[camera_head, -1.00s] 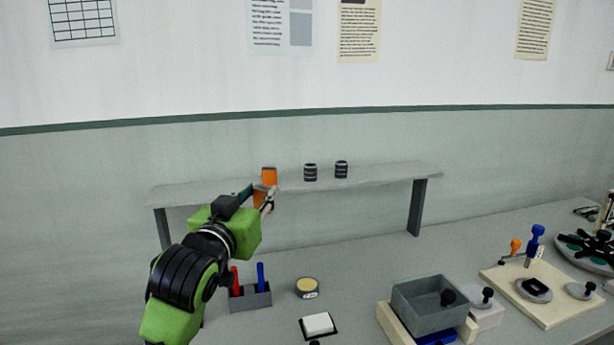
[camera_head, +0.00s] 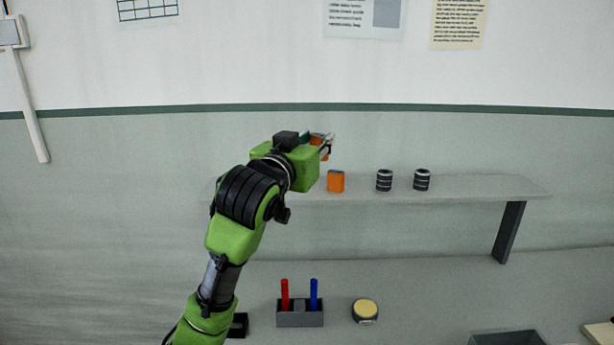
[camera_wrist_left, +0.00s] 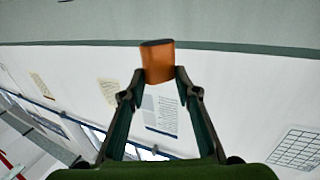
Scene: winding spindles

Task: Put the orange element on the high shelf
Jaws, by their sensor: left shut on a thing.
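My left gripper (camera_head: 326,146) is shut on an orange element (camera_head: 318,139), held in the air above the left part of the shelf. In the left wrist view, this orange cylinder (camera_wrist_left: 158,62) sits between the fingertips of my left gripper (camera_wrist_left: 158,80), with its dark end up in the picture. The high shelf (camera_head: 460,188) is a long grey board on legs. A second orange element (camera_head: 336,182) stands upright on it, just below and right of the gripper. My right gripper is not in view.
Two dark ribbed cylinders (camera_head: 384,180) (camera_head: 422,180) stand on the shelf's middle. Its right part is clear; my arm hides much of its left end. Below are a grey holder (camera_head: 300,318) with red and blue sticks and a round yellow-topped item (camera_head: 365,310).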

